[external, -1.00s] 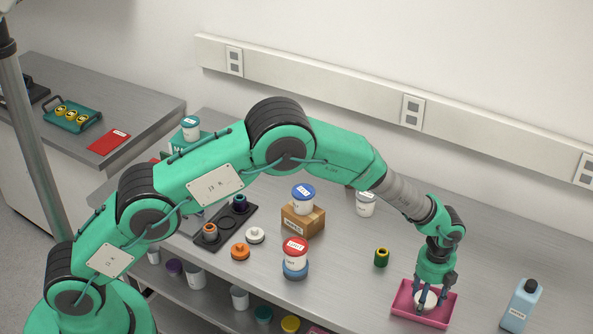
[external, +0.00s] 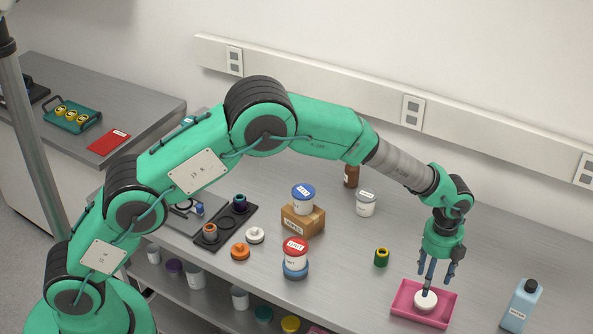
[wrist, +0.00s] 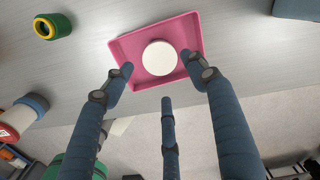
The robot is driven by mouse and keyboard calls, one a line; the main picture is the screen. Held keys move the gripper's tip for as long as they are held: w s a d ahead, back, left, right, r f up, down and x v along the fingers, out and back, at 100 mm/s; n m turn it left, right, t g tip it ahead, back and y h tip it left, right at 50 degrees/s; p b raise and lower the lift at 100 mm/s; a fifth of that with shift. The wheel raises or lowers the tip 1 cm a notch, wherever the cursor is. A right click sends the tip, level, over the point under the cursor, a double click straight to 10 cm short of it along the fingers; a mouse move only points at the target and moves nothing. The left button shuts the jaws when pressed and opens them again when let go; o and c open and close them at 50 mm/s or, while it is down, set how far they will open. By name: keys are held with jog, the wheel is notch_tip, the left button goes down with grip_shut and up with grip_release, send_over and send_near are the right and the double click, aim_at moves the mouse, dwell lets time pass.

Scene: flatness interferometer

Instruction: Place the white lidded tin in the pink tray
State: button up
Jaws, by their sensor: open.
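The white lidded tin (external: 425,301) sits upright inside the pink tray (external: 398,310), near its middle. In the wrist view the tin (wrist: 160,58) shows as a round white top, with the floor of the pink tray (wrist: 125,48) around it. My gripper (external: 433,281) is above the tray with its blue fingers spread and empty. In the wrist view my gripper (wrist: 160,76) has its fingertips apart from the tin, on its near side. One finger passes close in front of the tin in the external view; no contact shows.
A blue bottle (external: 521,306) stands right of the tray. A green and yellow ring-like piece (external: 381,258) is to its left. The bench behind the tray is clear.

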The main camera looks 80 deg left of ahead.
jog(key=shift+r, duration=1.4)
jog(key=shift+r, duration=0.1)
jog(key=s+r+n+t, duration=0.1)
jog(key=s+r+n, duration=0.4)
jog(key=s+r, duration=0.75)
jog(key=s+r+n+t, duration=0.2)
jog(key=s+r+n, duration=0.2)
jog(key=s+r, duration=0.85)
jog(key=s+a+r+n+t, duration=0.1)
jog(key=s+r+n, duration=0.2)
jog(key=s+r, duration=0.3)
jog(key=s+r+n, duration=0.3)
jog(key=s+r, duration=0.1)
jog(key=s, duration=0.5)
jog(key=s+f+n+t, duration=0.1)
jog(key=s+n, duration=0.4)
jog(key=s, duration=1.1)
jog(key=shift+a+f+n+t, duration=0.2)
jog(key=shift+f+n+t, duration=0.15)
jog(key=shift+f, duration=0.45)
jog(key=shift+f, duration=0.1)
